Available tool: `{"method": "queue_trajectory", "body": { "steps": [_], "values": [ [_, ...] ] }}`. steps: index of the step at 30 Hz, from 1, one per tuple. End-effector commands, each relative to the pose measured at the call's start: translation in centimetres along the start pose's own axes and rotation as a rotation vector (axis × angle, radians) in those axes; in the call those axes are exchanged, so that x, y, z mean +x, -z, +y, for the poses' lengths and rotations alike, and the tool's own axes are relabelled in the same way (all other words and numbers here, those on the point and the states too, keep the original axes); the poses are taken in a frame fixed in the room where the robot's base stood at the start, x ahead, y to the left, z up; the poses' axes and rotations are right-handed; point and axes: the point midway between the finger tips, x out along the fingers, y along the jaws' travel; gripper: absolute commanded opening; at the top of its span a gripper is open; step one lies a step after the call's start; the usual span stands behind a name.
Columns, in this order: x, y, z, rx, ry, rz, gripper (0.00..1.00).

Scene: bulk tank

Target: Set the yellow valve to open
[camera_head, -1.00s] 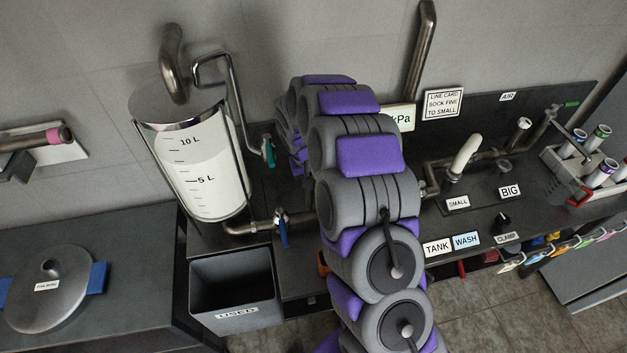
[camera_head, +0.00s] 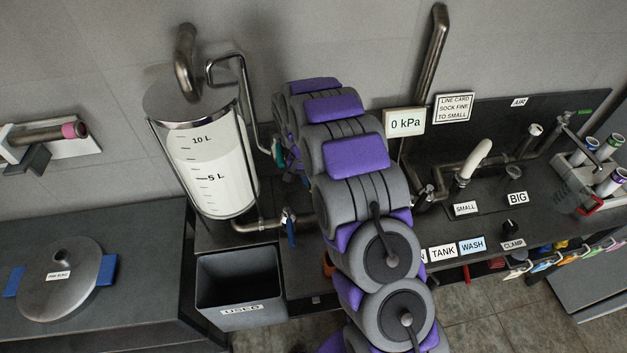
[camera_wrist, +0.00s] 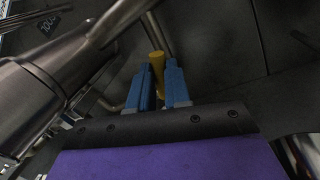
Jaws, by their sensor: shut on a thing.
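The yellow valve handle (camera_wrist: 156,62) shows in the wrist view, upright between the two blue fingers of my gripper (camera_wrist: 160,82). The gripper is shut on the handle near its fingertips. The valve's body and the handle's lower part are hidden behind the fingers. In the head view my arm covers the middle of the bench, so neither the yellow valve nor the gripper can be made out clearly there.
A clear tank (camera_head: 212,165) of white liquid stands left of my arm, with a blue-handled valve (camera_head: 290,229) on its outlet pipe. A grey USED bin (camera_head: 240,290) stands in front. Metal pipes run close beside the gripper.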

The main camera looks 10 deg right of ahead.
Motion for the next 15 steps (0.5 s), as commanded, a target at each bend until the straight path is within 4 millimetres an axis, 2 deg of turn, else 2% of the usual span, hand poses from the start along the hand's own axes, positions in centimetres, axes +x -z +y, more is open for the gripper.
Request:
{"method": "queue_trajectory", "body": {
  "steps": [2,3,9,11,15],
  "values": [
    [-0.09,0.09,-0.1,-0.002,0.002,0.004,0.0],
    [-0.09,0.1,-0.11,-0.002,0.003,0.005,0.2],
    [-0.06,0.04,-0.06,-0.003,0.002,0.004,0.39],
    [-0.06,0.02,-0.04,-0.003,0.001,0.003,0.43],
    [-0.05,0.01,-0.03,-0.003,0.001,0.003,0.43]
  ]
}}
